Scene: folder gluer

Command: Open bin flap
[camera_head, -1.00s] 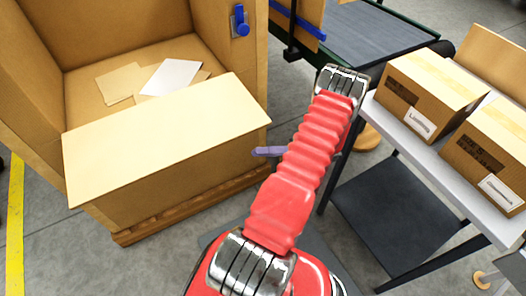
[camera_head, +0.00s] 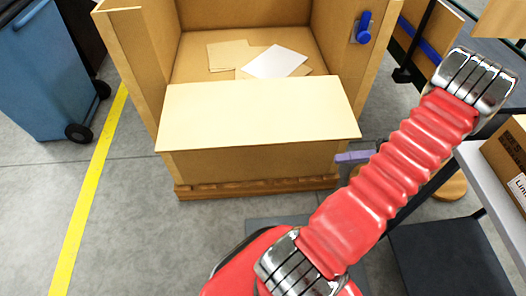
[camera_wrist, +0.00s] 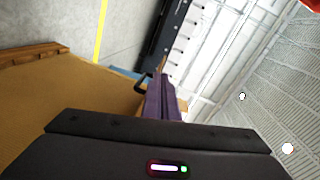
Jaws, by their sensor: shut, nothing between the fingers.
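The large tan bin (camera_head: 137,53) stands ahead, open at the top and front. Its pale flap (camera_head: 258,113) is folded outward and down over the low front wall. A blue latch (camera_head: 362,28) is on the bin's right side post. My gripper (camera_head: 353,157) shows as purple fingers just right of the bin's front, mostly hidden behind my red arm. In the wrist view my gripper (camera_wrist: 163,92) is shut and empty, with a brown panel (camera_wrist: 65,105) to its left. I cannot tell whether it touches the bin.
Flat sheets (camera_head: 276,62) lie inside the bin. A blue wheeled bin (camera_head: 38,70) stands at the left beyond a yellow floor line (camera_head: 92,185). A table with a carton (camera_head: 508,160) is at the right. The floor at front left is clear.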

